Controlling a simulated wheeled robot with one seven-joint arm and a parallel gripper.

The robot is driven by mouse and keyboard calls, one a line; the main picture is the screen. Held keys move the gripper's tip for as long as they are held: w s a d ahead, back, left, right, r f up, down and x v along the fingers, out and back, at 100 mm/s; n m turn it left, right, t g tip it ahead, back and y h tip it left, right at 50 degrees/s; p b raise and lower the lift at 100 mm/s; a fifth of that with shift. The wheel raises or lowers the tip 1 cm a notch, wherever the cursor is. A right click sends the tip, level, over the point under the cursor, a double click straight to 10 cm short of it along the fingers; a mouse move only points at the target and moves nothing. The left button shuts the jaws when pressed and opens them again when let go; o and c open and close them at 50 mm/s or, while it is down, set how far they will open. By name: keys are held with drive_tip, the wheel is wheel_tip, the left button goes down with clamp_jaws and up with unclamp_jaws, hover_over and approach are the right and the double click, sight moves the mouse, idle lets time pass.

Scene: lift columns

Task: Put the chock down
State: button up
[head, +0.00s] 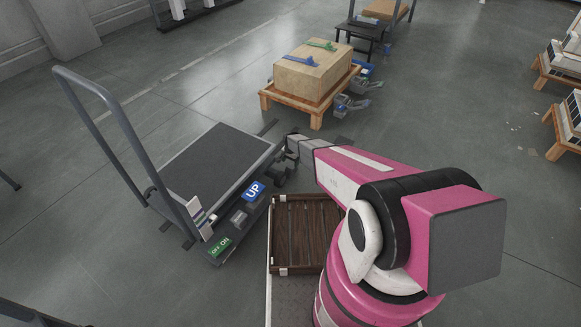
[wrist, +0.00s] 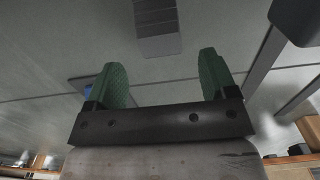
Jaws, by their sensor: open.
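My gripper (wrist: 163,76) shows in the wrist view with its two green-padded fingers spread apart and nothing between them. In the head view the pink arm reaches left toward the lift cart (head: 215,165), and the gripper end (head: 284,158) is small and dark near the cart's right edge. I see no thing that I can clearly tell is the chock. A green piece (head: 321,45) and a blue piece (head: 301,60) lie on top of a cardboard box (head: 313,78); what they are is too small to tell.
The box stands on a wooden pallet (head: 288,103), with grey-blue objects (head: 352,104) on the floor beside it. The cart has a tall handle and a blue UP panel (head: 254,191). A brown slatted tray (head: 305,235) is near my base.

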sight(291, 168)
drive_tip(key=s+d+r+n, duration=0.1)
drive_tip(key=s+d+r, duration=0.25)
drive_tip(key=r, duration=0.45)
drive_tip(key=s+d+r+n, duration=0.15)
drive_tip(key=s+r, duration=0.25)
drive_tip(key=r, duration=0.4)
drive_tip(key=s+d+r, duration=0.3)
drive_tip(key=s+r, duration=0.1)
drive_tip(key=r, duration=0.5)
drive_tip(key=s+d+r+n, duration=0.2)
drive_tip(key=s+d+r, duration=0.2)
drive_tip(key=s+r, duration=0.6)
drive_tip(key=s+d+r+n, duration=0.2)
drive_tip(key=s+d+r, duration=0.2)
drive_tip(key=s+r, duration=0.7)
drive_tip(key=shift+d+r, duration=0.15)
drive_tip(key=shift+r, duration=0.1)
drive_tip(key=shift+s, duration=0.1)
